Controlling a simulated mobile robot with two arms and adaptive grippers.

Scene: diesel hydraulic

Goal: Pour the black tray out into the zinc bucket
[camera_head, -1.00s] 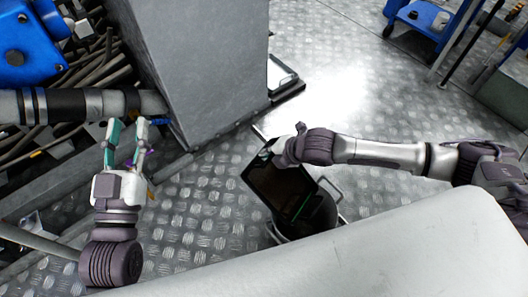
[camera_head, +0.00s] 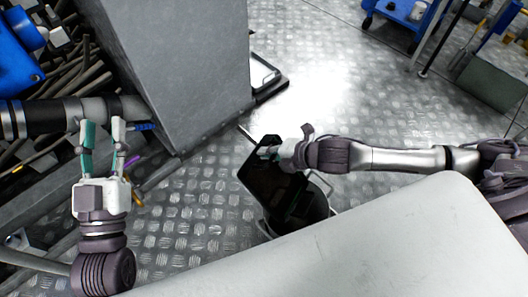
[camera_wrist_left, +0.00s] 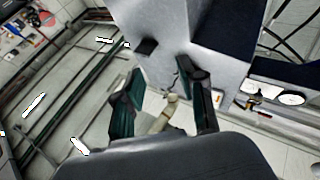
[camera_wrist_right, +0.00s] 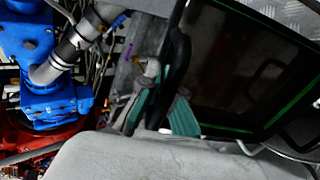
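The black tray (camera_head: 272,182) hangs steeply tilted in the middle of the head view, its lower end over the zinc bucket (camera_head: 318,211). The bucket stands on the floor, partly hidden by the tray and by a pale surface in front. My right gripper (camera_head: 268,151) is shut on the tray's upper edge. In the right wrist view the teal fingers (camera_wrist_right: 160,108) close on the black rim, and the tray (camera_wrist_right: 235,62) fills the upper right. My left gripper (camera_head: 103,122) is open and empty at the left, well away from tray and bucket. I cannot make out any contents.
A grey cabinet (camera_head: 175,70) stands between my left gripper and the tray. Pipes and blue machinery (camera_head: 18,50) fill the far left. A blue cart (camera_head: 412,15) is at the back right. Open treadplate floor (camera_head: 340,90) lies behind the bucket.

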